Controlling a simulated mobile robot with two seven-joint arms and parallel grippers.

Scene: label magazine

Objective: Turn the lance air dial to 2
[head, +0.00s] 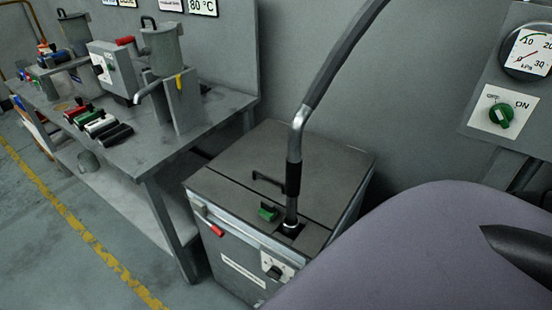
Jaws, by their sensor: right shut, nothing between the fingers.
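A grey floor cabinet (240,262) stands in the middle, with a lance (293,180) upright in its top and a hose rising from it. A black dial (274,273) on a white plate is on the cabinet's front; its numbers and setting are too small to read. I cannot tell for certain that it is the lance air dial. My right gripper (500,245) shows as a dark pointed tip at the right edge, shut and empty, apart from the dial in the picture. My large purple-grey arm link covers the lower right. My left gripper is out of view.
A wall panel at the right holds a green OFF/ON switch (502,116) and a kPa gauge (530,53). The cabinet also has a green handle (268,212) and a red handle (216,231). A cluttered workbench (150,158) stands left; the floor before it is open.

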